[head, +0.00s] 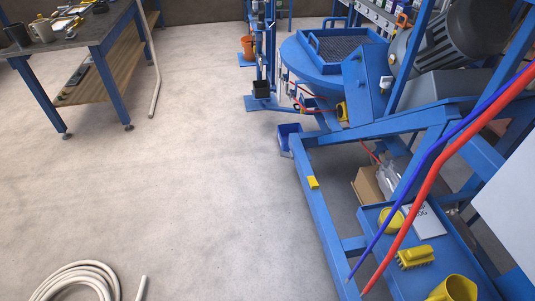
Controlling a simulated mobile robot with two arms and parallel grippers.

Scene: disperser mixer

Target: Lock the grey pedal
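I cannot make out a grey pedal for certain in the head view. The blue frame of the large machine (318,205) fills the right side, with a small yellow block (313,182) on its front beam. A small blue box-like part (289,134) with a pale grey lower edge sits at the far end of that beam; I cannot tell whether it belongs to a pedal. A grey motor-like cylinder (436,48) is mounted at the upper right. Neither of my grippers shows in the view.
A blue-legged workbench (100,45) stands at the upper left. A coiled pale hose (75,275) lies at the lower left. A blue tray (457,240) holds a yellow brush (416,257) and a yellow cup (455,288). Red and blue hoses cross the right side. The middle floor is clear.

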